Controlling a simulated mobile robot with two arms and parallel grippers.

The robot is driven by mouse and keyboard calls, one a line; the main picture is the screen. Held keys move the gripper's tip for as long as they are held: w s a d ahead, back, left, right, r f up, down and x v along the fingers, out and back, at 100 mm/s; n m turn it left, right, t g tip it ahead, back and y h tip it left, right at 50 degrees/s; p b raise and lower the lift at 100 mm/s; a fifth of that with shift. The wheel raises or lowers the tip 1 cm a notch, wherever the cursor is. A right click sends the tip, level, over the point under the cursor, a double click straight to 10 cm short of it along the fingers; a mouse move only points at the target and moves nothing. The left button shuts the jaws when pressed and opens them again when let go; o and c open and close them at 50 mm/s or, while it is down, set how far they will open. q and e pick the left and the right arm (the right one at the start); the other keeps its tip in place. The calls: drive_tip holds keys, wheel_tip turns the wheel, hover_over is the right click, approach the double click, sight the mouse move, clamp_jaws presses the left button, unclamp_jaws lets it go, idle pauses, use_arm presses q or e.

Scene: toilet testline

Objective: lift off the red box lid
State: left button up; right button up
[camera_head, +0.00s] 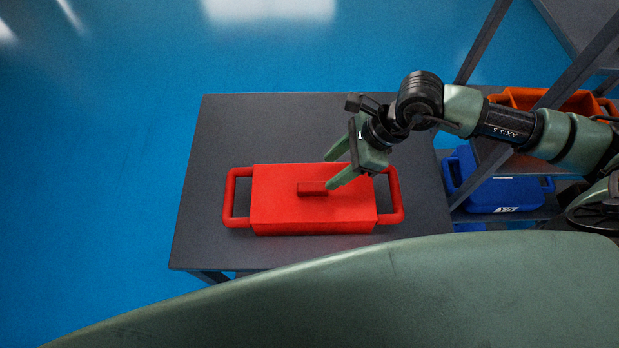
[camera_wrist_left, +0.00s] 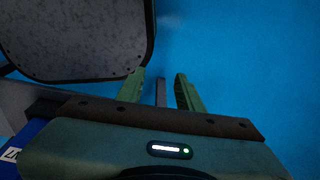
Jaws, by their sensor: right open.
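The red box (camera_head: 315,229) stands on a dark grey table, with a loop handle at each side. Its flat red lid (camera_head: 280,209) lies on top, with a small raised red grip block (camera_head: 313,189) in the middle. My right gripper (camera_head: 331,171) comes in from the right over the lid. Its fingers are apart and empty; the nearer fingertip is beside or over the right end of the grip block, and I cannot tell whether they touch. My left gripper (camera_wrist_left: 162,90) shows only in the left wrist view, open and with nothing held, above blue floor.
The dark grey table (camera_head: 222,138) has free room behind and left of the box. At right, a shelf rack holds a blue box (camera_head: 500,194) and an orange box (camera_head: 548,101). A rack post (camera_head: 484,42) rises near my right arm.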

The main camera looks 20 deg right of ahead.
sight(314, 186)
drive_tip(key=shift+s+a+f+p, duration=0.25)
drive_tip(key=shift+a+f+p, duration=0.2)
drive_tip(key=shift+a+p, duration=0.15)
drive_tip(key=shift+s+a+f+p, duration=0.2)
drive_tip(key=shift+a+f+p, duration=0.25)
drive_tip(key=shift+a, duration=0.15)
drive_tip(key=p+x, duration=0.1)
drive_tip(key=x, duration=0.2)
drive_tip(key=shift+w+a+f, duration=0.15)
drive_tip(key=shift+w+f, duration=0.1)
drive_tip(key=shift+f, duration=0.1)
drive_tip(key=shift+s, duration=0.1)
drive_tip(key=c, duration=1)
use_arm(q)
drive_tip(key=s+r, duration=0.2)
drive_tip(key=r, duration=0.1)
drive_tip(key=shift+r, duration=0.15)
use_arm(e)
clamp_jaws()
